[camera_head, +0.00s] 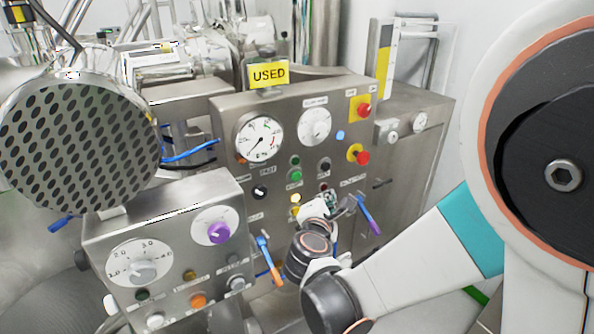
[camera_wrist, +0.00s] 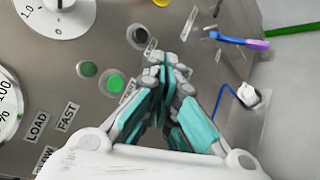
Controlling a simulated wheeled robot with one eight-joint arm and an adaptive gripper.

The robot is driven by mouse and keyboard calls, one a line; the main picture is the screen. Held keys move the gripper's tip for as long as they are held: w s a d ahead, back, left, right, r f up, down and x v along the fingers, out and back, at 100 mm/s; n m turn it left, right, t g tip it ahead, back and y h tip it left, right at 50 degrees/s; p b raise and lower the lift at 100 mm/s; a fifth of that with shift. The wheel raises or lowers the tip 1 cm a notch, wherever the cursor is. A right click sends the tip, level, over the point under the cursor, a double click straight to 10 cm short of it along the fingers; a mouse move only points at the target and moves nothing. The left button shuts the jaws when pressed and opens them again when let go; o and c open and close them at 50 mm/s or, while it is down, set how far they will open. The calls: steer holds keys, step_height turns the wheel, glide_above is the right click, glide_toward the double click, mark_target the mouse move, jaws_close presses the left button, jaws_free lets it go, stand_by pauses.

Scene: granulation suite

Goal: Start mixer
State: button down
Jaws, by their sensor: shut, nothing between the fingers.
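The mixer's steel control panel (camera_head: 230,125) stands in the middle of the head view, with dials, buttons and a yellow USED sign (camera_head: 269,74). A bright green button (camera_head: 294,175) sits below a darker green one (camera_head: 295,160). In the wrist view the bright green button (camera_wrist: 115,83) is just left of my gripper (camera_wrist: 168,62), and the dark green one (camera_wrist: 88,69) is farther left. A black button (camera_wrist: 138,35) is beyond the fingertips. My gripper is shut and empty, close over the panel; I cannot tell whether it touches. It partly hides the lower panel in the head view (camera_head: 332,201).
A lower control box (camera_head: 180,205) with a purple knob (camera_head: 218,231) stands at front left. Blue-and-orange (camera_head: 268,258) and purple (camera_head: 369,214) handles stick out near my gripper. A perforated round part (camera_head: 78,145) is at far left.

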mark_target(296, 176)
steer(key=w+a, duration=0.5)
steer(key=w, duration=0.2)
steer(key=shift+w, duration=0.15)
stand_by(0.3)
steer(key=shift+w, duration=0.1)
stand_by(1.2)
steer(key=shift+w+a, duration=0.2)
steer(key=shift+w, duration=0.05)
steer(key=shift+w+a, duration=0.25)
steer(key=shift+w, duration=0.1)
stand_by(0.9)
steer(key=shift+s+d, duration=0.5)
steer(key=shift+s, duration=0.2)
stand_by(0.3)
